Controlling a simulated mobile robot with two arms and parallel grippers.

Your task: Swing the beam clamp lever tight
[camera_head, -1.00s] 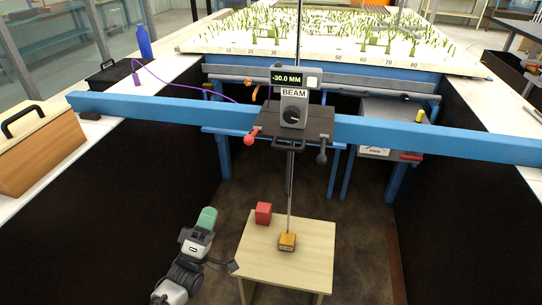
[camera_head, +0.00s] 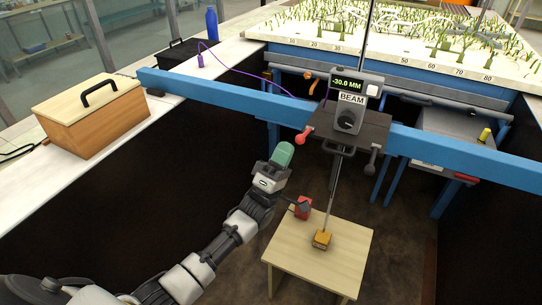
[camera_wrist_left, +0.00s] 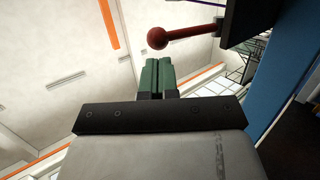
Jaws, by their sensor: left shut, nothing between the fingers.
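The clamp lever has a red ball knob (camera_head: 301,138) at the left side of the dark carriage (camera_head: 368,132) on the blue beam (camera_head: 225,93). In the left wrist view the red ball (camera_wrist_left: 158,39) sits on a short red rod reaching left from a dark block. My left gripper (camera_head: 284,151), with green fingers, is just below and left of the knob. It is shut and empty, and its fingertips (camera_wrist_left: 157,64) point toward the ball with a small gap in the wrist view. My right gripper is not in view.
A grey knob lever (camera_head: 372,170) hangs at the carriage's right. A wooden box (camera_head: 92,120) stands on the left ledge.

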